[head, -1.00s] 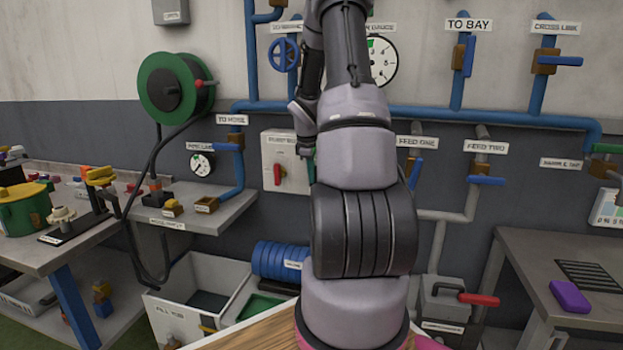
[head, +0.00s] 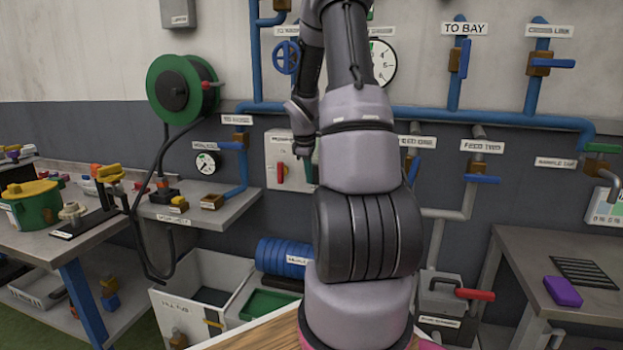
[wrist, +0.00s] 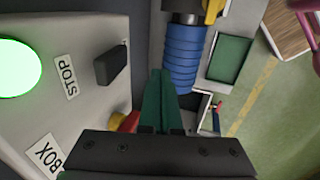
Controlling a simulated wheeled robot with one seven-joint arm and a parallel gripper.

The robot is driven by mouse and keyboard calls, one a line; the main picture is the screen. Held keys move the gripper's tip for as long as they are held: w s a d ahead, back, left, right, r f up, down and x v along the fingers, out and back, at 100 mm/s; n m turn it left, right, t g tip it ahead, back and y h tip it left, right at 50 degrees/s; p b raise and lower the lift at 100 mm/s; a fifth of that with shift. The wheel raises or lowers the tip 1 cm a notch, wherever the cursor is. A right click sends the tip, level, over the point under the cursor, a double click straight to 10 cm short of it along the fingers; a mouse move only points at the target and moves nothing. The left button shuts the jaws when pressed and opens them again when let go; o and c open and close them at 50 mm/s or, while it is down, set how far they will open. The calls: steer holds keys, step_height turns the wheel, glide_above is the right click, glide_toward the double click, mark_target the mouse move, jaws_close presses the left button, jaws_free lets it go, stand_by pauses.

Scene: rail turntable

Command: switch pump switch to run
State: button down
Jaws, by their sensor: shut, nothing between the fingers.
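In the wrist view the box face (wrist: 30,120) fills the left side. It bears a lit green lamp (wrist: 18,68), a STOP label (wrist: 66,77) and a black switch handle (wrist: 112,64). A red and yellow part (wrist: 125,122) shows partly behind my gripper. My gripper (wrist: 163,75) has its green fingers together, empty, to the right of the black handle and apart from it in the picture. In the head view its fingers (head: 310,168) are partly hidden by my arm. No RUN label is legible.
Blue pipes (head: 420,113) run along the wall around the box. A shelf (head: 205,215) with a gauge above lies to the left. A grey table (head: 530,260) stands at the right.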

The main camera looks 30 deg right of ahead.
steer(key=s+a+r, duration=0.3)
steer(key=r, duration=0.3)
steer(key=shift+s+a, duration=0.15)
steer(key=shift+a, duration=0.2)
